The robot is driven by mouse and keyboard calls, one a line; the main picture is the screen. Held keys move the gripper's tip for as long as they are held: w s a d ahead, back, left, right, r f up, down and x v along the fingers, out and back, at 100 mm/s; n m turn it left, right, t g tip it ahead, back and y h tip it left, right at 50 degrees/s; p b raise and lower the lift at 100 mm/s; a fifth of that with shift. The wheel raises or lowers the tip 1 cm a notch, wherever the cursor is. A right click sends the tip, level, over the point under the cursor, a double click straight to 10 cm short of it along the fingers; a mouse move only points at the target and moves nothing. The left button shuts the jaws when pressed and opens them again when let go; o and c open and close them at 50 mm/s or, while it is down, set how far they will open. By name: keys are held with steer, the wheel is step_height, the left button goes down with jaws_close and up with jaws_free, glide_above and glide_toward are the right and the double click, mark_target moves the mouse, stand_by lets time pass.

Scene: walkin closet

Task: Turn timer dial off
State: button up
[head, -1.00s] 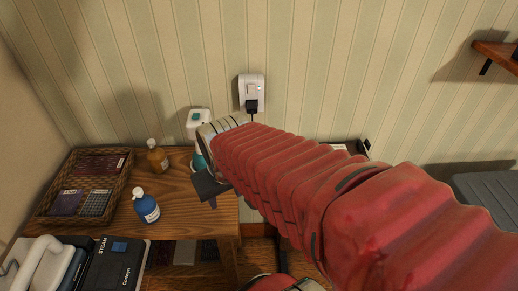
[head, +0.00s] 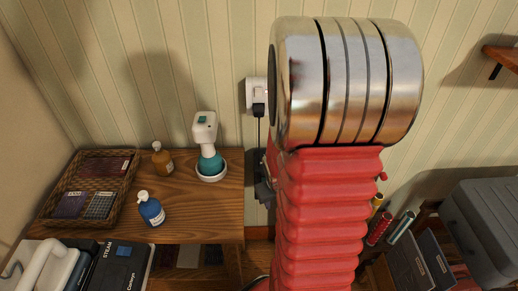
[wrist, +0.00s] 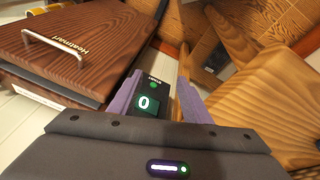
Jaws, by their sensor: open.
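In the wrist view my gripper (wrist: 160,70) is open, with its two purple fingers apart. A dark panel (wrist: 163,72) shows between the fingers, with a small green button and a lit green "0" near its lower end. The gripper body hides the panel's near part, and I cannot tell whether a finger touches it. I cannot clearly make out a timer dial in either view. In the head view my raised arm covers the middle right, and my gripper cannot be made out with certainty.
A wooden box with a metal handle (wrist: 55,43) lies left of the fingers. The wooden table (head: 205,225) carries a wicker basket (head: 122,205), a blue bottle (head: 151,210), an amber bottle (head: 162,160) and a white-and-teal device (head: 209,160). A wall socket (head: 252,95) has a cable hanging down.

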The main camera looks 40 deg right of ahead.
steer(key=d+f+t, duration=0.3)
steer(key=d+f, duration=0.3)
steer(key=f, duration=0.5)
step_height(320, 180, up, 10)
steer(key=w+t+h, duration=0.2)
steer(key=t+h, duration=0.2)
steer(key=t, duration=0.7)
steer(key=shift+w+d+r+h, duration=0.15)
steer(key=shift+w+d+h, duration=0.2)
steer(key=shift+d+h, duration=0.05)
steer(key=shift+w, duration=0.15)
steer(key=x, duration=1.3)
steer(key=shift+w+d, duration=0.15)
steer(key=shift+w, duration=0.15)
steer(key=shift+c, duration=0.5)
steer(key=c, duration=0.9)
